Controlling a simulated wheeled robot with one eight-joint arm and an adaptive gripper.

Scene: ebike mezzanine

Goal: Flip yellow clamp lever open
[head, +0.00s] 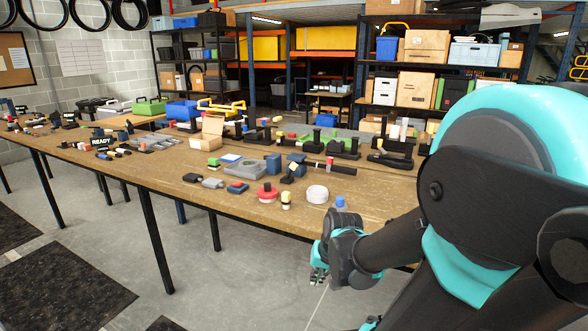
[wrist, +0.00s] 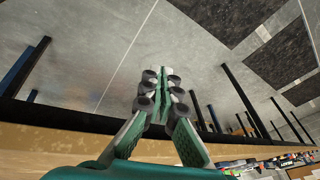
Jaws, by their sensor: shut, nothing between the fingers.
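A small dark blue clamp-like piece with a yellow part (head: 293,168) stands near the middle of the wooden workbench in the head view. It may be the yellow clamp lever, but it is too small to tell its state. My gripper (head: 318,277) hangs in front of the bench's near edge, low and to the right of that piece, apart from everything. In the wrist view my gripper (wrist: 163,78) has its fingers together, empty, over grey floor. The clamp piece does not clearly show in the wrist view.
The workbench (head: 110,168) holds a red round piece (head: 268,193), a white round piece (head: 317,194), a grey block (head: 245,168) and several black fixtures behind. A yellow-handled tool (head: 220,106) lies farther back. Shelves stand behind. The floor in front is clear.

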